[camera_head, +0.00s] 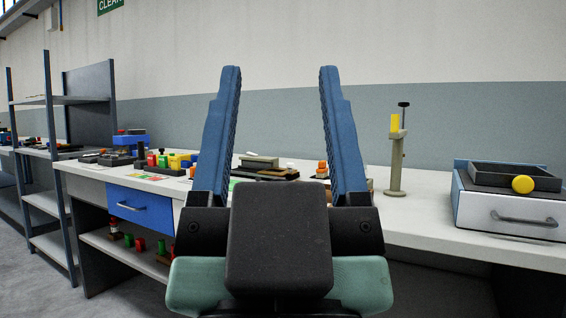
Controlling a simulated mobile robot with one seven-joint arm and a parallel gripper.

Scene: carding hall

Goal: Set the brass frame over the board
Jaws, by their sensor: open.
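My gripper (280,72) is raised in the middle of the view. Its two blue fingers stand wide apart with nothing between them, in front of the long bench. Between the fingers, farther back on the bench, a dark flat board-like piece (266,175) lies with a grey-green block (260,161) at its back. I cannot tell whether this piece is the board. I cannot make out a brass frame. My gripper's body and fingers hide part of the bench top.
On the bench (425,221), a grey-green stand (396,165) with a yellow part rises right of my gripper. Several coloured blocks (175,162) stand left, above a blue drawer (140,209).

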